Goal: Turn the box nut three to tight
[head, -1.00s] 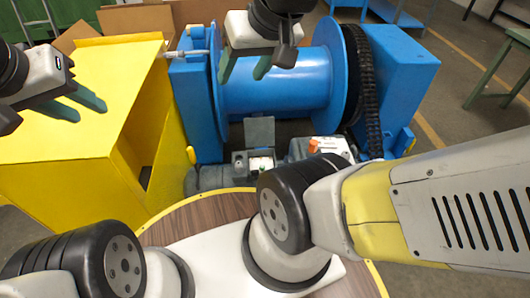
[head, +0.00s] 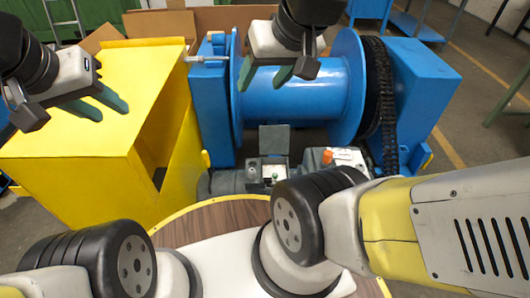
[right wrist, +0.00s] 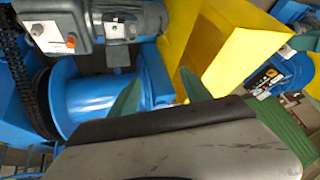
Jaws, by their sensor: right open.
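I cannot pick out a nut marked as number three in these views. A small grey box (head: 253,172) with its lid raised sits in front of the blue drum (head: 300,97), with a small green part inside. A thin rod (head: 205,59) ends at the top of the left blue stand (head: 209,110). My right gripper (head: 260,86) is open and empty, and shows in front of the drum. In the right wrist view its green fingers (right wrist: 160,82) stand apart over the drum's side. My left gripper (head: 112,114) appears open and empty, over the yellow housing.
The yellow housing (head: 75,140) stands at the left, its side facing the drum open. A black chain (head: 380,100) runs beside the right blue housing (head: 425,90). A grey motor unit (right wrist: 115,20) and a box with a red button (right wrist: 52,37) show in the right wrist view.

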